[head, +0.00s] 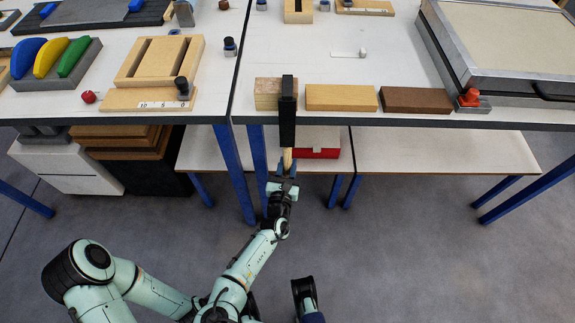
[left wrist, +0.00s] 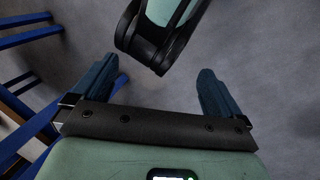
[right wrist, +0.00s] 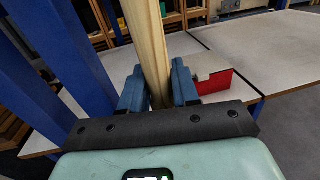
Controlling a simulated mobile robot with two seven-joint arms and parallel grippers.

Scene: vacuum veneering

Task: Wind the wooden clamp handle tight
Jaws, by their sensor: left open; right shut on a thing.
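The wooden clamp handle (head: 288,160) is a pale stick hanging below the black clamp (head: 287,110) at the table's front edge. My right gripper (head: 282,184) is shut around the handle's lower part from below. In the right wrist view the handle (right wrist: 148,45) rises between the blue fingers of that gripper (right wrist: 157,85). The clamp's screw and lower jaw are hidden in the head view. My left gripper (left wrist: 156,75) is open and empty above the grey floor, with one of my own links close ahead of it. I cannot make it out in the head view.
A light block (head: 268,94), a tan block (head: 341,97) and a brown block (head: 416,100) lie along the front edge. A blue table leg (head: 234,172) stands left of the handle. A red box (head: 318,153) lies on the low shelf (head: 432,155) behind.

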